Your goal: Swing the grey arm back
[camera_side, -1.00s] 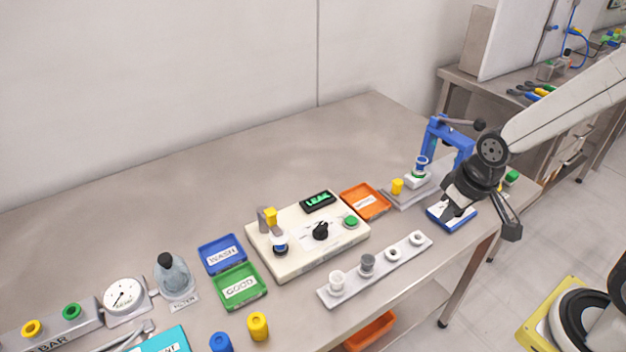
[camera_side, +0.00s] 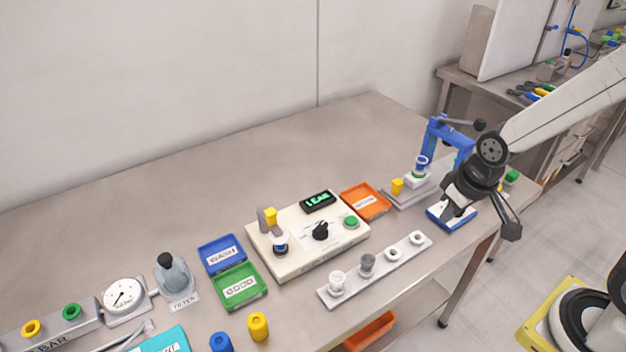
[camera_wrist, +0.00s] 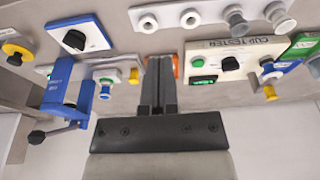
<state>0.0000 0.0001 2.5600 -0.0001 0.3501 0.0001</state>
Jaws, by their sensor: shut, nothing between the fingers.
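A grey arm (camera_side: 264,219) with a yellow block stands at the left back of the cream cup tester (camera_side: 290,258). In the wrist view the tester (camera_wrist: 228,45) is at the right, with the small grey arm (camera_wrist: 272,76) and its yellow end near its edge. My gripper (camera_side: 449,212) is over the blue-edged white panel at the right of the bench, well away from the grey arm. In the wrist view my gripper (camera_wrist: 160,62) has its fingers together and holds nothing.
A blue press (camera_side: 436,140) stands behind my gripper. An orange tray (camera_side: 366,213), blue tray (camera_side: 221,242) and green tray (camera_side: 257,298) flank the tester. A grey cup strip (camera_side: 352,291) lies in front. The bench behind the tester is clear.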

